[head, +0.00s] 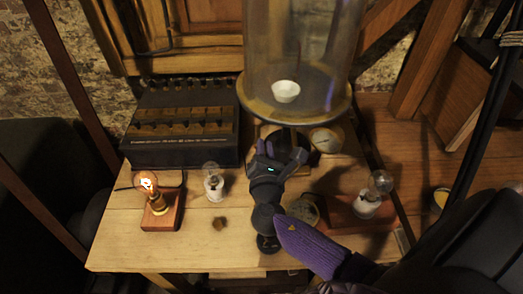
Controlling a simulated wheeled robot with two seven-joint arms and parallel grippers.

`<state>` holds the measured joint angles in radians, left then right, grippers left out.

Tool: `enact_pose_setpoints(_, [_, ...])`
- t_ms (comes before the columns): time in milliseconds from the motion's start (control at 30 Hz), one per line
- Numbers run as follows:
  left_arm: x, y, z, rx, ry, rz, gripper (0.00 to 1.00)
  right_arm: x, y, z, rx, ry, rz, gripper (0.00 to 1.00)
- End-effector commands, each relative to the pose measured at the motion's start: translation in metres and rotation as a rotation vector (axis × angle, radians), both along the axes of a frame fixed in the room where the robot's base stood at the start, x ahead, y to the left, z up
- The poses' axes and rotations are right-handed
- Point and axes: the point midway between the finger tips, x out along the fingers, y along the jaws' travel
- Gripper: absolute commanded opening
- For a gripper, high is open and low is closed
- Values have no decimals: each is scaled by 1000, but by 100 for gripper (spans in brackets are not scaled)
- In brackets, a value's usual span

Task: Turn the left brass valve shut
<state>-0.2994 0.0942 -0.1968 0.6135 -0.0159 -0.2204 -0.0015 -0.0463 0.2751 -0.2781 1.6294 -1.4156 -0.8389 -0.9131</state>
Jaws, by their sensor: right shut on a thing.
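My right gripper (277,150) reaches up from the lower right, just below the front of the glass jar (300,55). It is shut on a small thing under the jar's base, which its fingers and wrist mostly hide. By its place this appears to be the left brass valve, but its handle and angle cannot be made out. A round, brass-rimmed dial or fitting (326,139) shows just right of the gripper. My left gripper is not in view.
A lit bulb on a wooden block (160,217) and a small clear bulb (213,183) stand left on the table (120,246). A dark switch box (180,150) is behind them. A bulb (368,204) and a round dial (303,209) lie close to my right arm.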

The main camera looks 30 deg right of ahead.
Motion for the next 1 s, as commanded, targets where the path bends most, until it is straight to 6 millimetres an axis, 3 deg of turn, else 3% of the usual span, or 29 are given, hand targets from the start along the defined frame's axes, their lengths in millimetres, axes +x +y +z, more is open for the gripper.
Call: enact_pose_setpoints(1000, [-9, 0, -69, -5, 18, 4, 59, -6, -10, -21, 766, -467, -2, 0])
